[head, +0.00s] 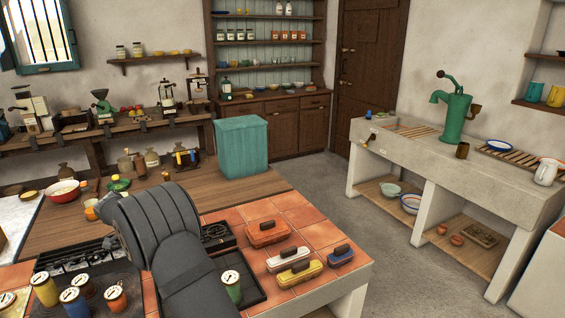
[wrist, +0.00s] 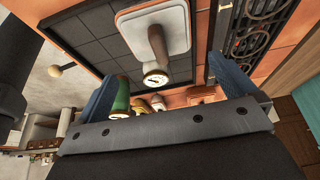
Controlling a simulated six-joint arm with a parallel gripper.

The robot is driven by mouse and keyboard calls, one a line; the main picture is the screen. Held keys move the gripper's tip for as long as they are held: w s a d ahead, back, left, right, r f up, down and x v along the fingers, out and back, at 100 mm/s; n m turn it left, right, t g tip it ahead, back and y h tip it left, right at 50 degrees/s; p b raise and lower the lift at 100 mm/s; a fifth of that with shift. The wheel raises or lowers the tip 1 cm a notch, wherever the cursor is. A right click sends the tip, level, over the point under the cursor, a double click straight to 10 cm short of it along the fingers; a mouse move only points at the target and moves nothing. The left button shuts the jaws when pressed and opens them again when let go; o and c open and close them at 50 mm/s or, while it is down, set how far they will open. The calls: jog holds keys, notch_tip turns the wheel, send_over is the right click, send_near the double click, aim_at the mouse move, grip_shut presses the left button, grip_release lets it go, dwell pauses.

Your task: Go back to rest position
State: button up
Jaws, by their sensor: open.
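My gripper (wrist: 167,85) shows in the wrist view with its two blue fingers spread wide apart, open, with nothing held between them. A green canister (wrist: 120,98) shows beside the left finger. In the head view my dark grey arm rises over the front counter; my fingertips are hidden there.
On the tiled counter (head: 318,232) sit a green canister (head: 231,288) by my arm, an orange lidded box (head: 267,233), a yellow box (head: 299,274), a white box (head: 288,259) and a blue box (head: 341,257). Several dial canisters stand at left. A teal box (head: 241,147) stands behind.

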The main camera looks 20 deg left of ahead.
jog(key=x, duration=0.9)
jog(key=shift+w+d+f, duration=0.1)
jog(key=shift+f, duration=0.2)
notch_tip(320, 180, up, 3)
jog(key=shift+f, duration=0.15)
jog(key=shift+r, duration=0.6)
jog(key=shift+f, duration=0.1)
